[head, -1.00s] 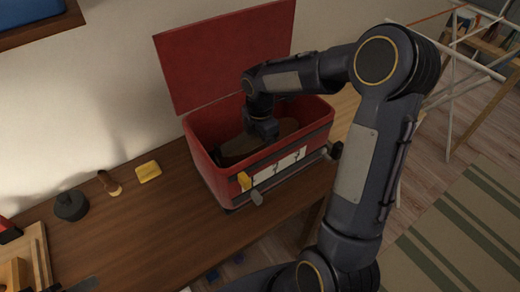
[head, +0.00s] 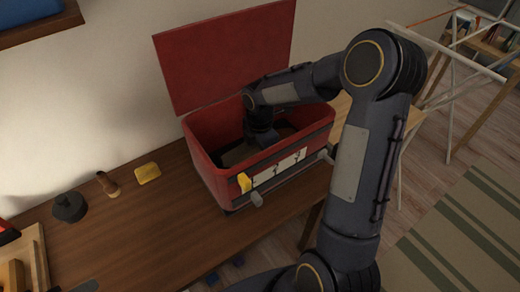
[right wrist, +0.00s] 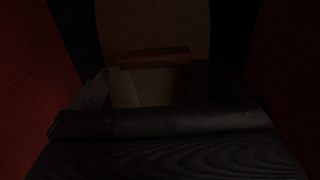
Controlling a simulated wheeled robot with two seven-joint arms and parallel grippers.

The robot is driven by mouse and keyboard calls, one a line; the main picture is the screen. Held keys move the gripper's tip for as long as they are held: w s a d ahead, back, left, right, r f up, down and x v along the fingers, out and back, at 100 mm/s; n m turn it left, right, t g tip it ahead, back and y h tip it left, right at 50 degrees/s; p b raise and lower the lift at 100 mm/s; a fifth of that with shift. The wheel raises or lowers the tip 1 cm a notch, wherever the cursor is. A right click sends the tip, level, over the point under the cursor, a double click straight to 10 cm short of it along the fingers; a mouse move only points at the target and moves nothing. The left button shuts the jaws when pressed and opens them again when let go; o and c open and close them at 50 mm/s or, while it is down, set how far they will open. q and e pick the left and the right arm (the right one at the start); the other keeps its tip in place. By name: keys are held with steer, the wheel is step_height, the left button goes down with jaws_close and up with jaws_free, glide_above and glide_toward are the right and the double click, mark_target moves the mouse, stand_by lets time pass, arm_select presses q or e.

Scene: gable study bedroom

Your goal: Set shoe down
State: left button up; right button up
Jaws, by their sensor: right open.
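A red box (head: 216,180) stands on the wooden bench with its lid (head: 225,60) raised. My right arm reaches over the front rim, and my right gripper (head: 262,140) is down inside the box; it is open. A dark brown shape (head: 236,154), probably the shoe, lies low in the box beside the gripper. In the right wrist view a dim brown surface (right wrist: 150,25) shows between the dark fingers, probably part of the shoe. The view is too dark to tell whether they touch. My left gripper is out of view.
A yellow sponge (head: 148,173), a small wooden-handled brush (head: 108,184) and a dark round item (head: 69,207) stand along the wall. A wooden tray (head: 38,255) is at far left. A white rack (head: 460,60) stands at right.

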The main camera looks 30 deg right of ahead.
step_height(320, 180, up, 12)
steer(key=p, duration=0.2)
steer(key=shift+r, duration=0.2)
stand_by(0.5)
